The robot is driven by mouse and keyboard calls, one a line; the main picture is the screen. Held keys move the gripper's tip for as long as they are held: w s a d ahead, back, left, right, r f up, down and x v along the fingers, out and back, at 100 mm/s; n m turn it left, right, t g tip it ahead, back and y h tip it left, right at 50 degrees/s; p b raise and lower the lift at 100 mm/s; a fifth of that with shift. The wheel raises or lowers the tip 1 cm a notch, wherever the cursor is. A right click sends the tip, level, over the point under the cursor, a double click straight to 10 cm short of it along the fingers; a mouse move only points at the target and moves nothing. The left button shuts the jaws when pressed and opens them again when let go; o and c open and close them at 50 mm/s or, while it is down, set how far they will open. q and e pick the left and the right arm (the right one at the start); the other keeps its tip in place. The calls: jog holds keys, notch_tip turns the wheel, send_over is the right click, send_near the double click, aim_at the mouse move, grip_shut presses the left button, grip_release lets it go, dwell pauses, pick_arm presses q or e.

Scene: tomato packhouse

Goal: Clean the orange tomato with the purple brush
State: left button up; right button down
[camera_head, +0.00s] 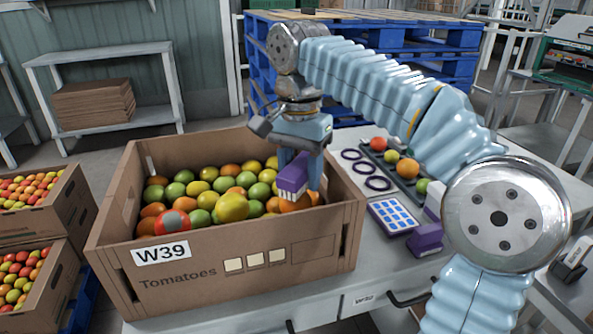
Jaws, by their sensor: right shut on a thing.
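My right gripper (301,162) reaches down over the right part of the cardboard tomato box (210,262). It is shut on the purple brush (292,174), whose pale bristles point down. An orange tomato (300,203) lies in the box right under the brush, partly hidden by the brush and gripper. I cannot tell whether the bristles touch it. Other orange tomatoes lie among green, yellow and red ones in the box. My left gripper is not in view.
The box stands on a grey table (388,276). Blue pallets (450,70) stand behind. More tomato boxes (62,215) are at left.

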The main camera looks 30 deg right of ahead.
jog(key=shift+r, duration=0.1)
jog(key=shift+w+r, duration=0.1)
jog(key=shift+r, duration=2.9)
